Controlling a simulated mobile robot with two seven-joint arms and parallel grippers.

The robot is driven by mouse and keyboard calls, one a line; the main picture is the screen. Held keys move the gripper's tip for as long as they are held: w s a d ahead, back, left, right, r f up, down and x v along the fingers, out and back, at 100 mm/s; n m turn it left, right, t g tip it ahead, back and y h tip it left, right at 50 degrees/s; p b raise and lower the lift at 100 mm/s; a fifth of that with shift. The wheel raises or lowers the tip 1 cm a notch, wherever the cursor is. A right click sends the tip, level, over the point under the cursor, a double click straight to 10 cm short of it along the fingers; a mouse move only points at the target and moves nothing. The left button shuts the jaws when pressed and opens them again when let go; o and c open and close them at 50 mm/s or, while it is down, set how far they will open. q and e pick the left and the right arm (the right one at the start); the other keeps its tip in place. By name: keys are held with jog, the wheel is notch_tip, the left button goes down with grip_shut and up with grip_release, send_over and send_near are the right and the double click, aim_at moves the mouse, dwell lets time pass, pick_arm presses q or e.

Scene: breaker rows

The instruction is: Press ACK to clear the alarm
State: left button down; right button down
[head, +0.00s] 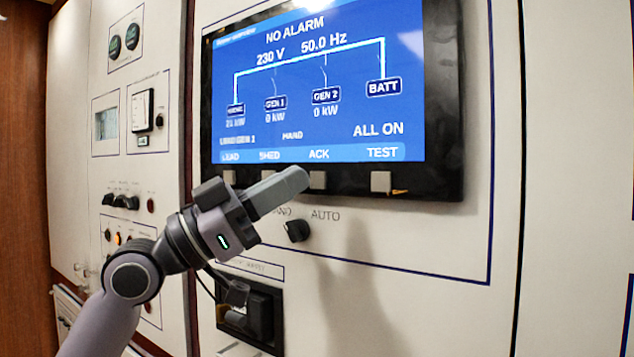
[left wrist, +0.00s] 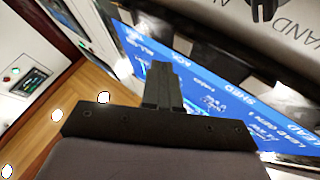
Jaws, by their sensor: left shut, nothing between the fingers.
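The dark screen panel (head: 450,120) has a lit blue display (head: 315,100) that reads NO ALARM at the top. Its bottom row of labels includes SHED, ACK and TEST. The pale square ACK button (head: 318,180) sits below the ACK label. My left gripper (head: 298,180) is shut and empty, its tip just left of the ACK button in the head view. I cannot tell whether it touches the panel. In the left wrist view the shut fingers (left wrist: 163,85) overlap the tilted display. My right gripper is not in view.
The TEST button (head: 381,181) is to the right and another button (head: 229,177) to the left. A black HAND/AUTO knob (head: 298,231) sticks out below the screen. A dark socket-like unit (head: 250,312) is lower, near my left arm. Gauges and knobs fill the left cabinet.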

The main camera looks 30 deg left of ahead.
pick_arm(q)
jog(key=s+b, duration=0.1)
jog(key=s, duration=0.3)
jog(key=shift+a, duration=0.15)
dwell(0.7)
jog(key=w+d+f+n+g+y, duration=0.1)
jog(key=w+f+n+y, duration=0.15)
jog(key=f, duration=0.85)
jog(key=w+d+f+n+g+y, duration=0.15)
jog(key=f+y, duration=0.25)
jog(key=f, duration=0.6)
jog(key=w+d+f+n+g+y, duration=0.1)
jog(key=w+f+g+y, duration=0.15)
jog(key=f, duration=0.85)
jog(key=s+f+n+g+y, duration=0.1)
jog(key=s+f+g+y, duration=0.1)
jog(key=s+f, duration=0.35)
jog(key=s+f+n+g+y, duration=0.1)
jog(key=s+f, duration=0.2)
jog(key=f, duration=0.6)
jog(key=s+f+n+g+y, duration=0.25)
jog(key=s+f+g, duration=0.35)
jog(key=s+f, duration=0.7)
jog(key=w+d+f+t+p, duration=0.2)
jog(key=w+d+f+t, duration=0.1)
jog(key=w+f+t, duration=0.1)
jog(key=shift+w+f+m+t+h, duration=0.4)
jog(key=shift+w+m+t+h, duration=0.05)
jog(key=shift+t, duration=0.95)
